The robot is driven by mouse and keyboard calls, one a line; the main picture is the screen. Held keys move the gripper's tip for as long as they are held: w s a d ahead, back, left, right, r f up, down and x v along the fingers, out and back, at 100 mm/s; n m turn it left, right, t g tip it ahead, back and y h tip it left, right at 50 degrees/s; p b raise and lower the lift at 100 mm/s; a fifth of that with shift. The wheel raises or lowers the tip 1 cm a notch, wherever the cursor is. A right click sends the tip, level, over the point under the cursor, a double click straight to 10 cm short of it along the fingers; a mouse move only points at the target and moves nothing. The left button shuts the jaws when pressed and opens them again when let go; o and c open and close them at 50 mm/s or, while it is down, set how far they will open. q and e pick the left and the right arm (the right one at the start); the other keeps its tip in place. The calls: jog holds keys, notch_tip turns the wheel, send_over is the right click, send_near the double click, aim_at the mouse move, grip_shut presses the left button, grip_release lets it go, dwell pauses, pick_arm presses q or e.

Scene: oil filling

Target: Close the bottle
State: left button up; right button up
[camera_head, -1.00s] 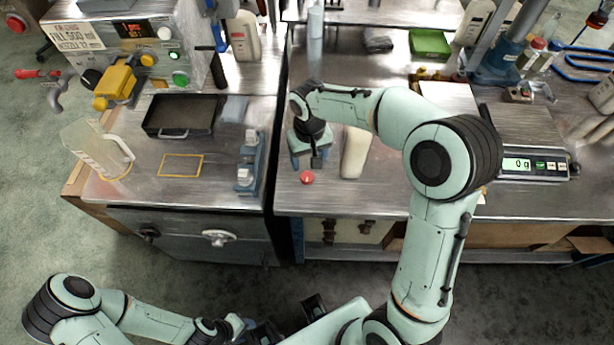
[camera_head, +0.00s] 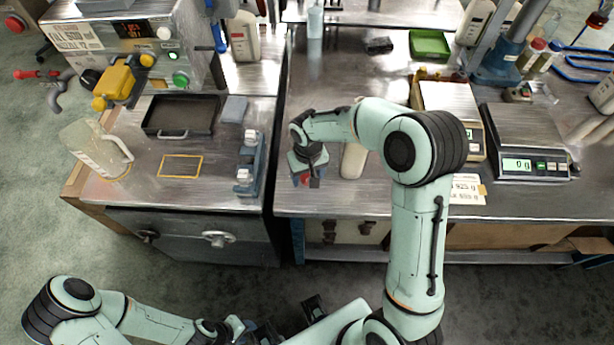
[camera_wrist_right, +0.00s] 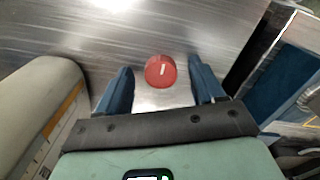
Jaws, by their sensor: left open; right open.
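A red cap (camera_wrist_right: 160,71) with a white mark lies on the metal bench. In the right wrist view it is between the blue fingers of my right gripper (camera_wrist_right: 161,88), slightly beyond the tips. My right gripper (camera_head: 308,180) is open; in the head view it hides most of the cap (camera_head: 306,178). A pale bottle (camera_head: 353,161) stands just right of this gripper, partly hidden by my right arm. It fills the left of the wrist view (camera_wrist_right: 42,105); its mouth cannot be seen. My left gripper (camera_head: 240,326) is open at the bottom of the head view, away from the bench.
A translucent jug (camera_head: 95,150) stands on the left bench near a dark tray (camera_head: 180,114) and a yellow-outlined square (camera_head: 181,166). A blue-grey fixture (camera_head: 248,165) stands near that bench's right edge. Scales (camera_head: 528,142) are to the right. A gap separates the benches.

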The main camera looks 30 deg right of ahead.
jog(key=shift+f, duration=0.3)
jog(key=c, duration=1.1)
jog(key=shift+r, duration=0.1)
pick_arm(q)
jog(key=shift+w+r+p, duration=0.35)
jog(key=shift+r+p, duration=0.15)
jog(key=shift+r, duration=0.1)
jog(key=shift+w+r+p, duration=0.35)
jog(key=shift+r+p, duration=0.1)
jog(key=shift+r, duration=0.15)
pick_arm(e)
notch_tip(320, 180, up, 20)
jog(key=shift+f, duration=0.1)
